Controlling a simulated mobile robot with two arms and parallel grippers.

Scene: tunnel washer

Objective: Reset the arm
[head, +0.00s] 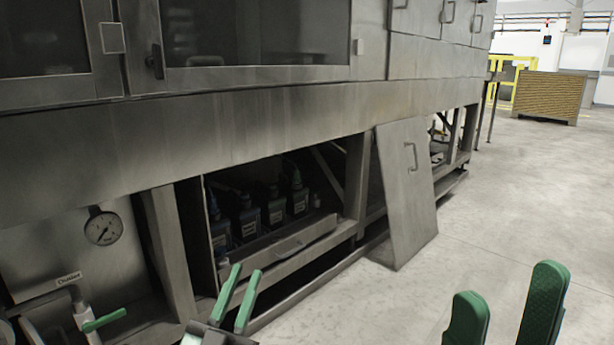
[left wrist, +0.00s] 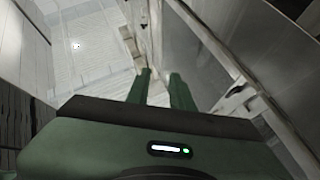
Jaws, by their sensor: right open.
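My left gripper (head: 246,271) is low in the head view, in front of the washer's lower frame. Its two green fingers stand apart with nothing between them. In the left wrist view the same gripper (left wrist: 160,76) shows both fingers apart and empty, with the floor and the metal machine side beyond. My right gripper (head: 511,283) is at the bottom right of the head view, over the bare floor. Its two thick green fingers are wide apart and empty. Both arms are mostly out of the head view.
The steel tunnel washer (head: 250,105) fills the left and middle. Its lower bay holds dark canisters (head: 272,208) behind a tray. A loose panel (head: 406,190) leans against the frame. A gauge (head: 104,227) and a green-handled valve (head: 104,320) are at left. The floor at right is clear.

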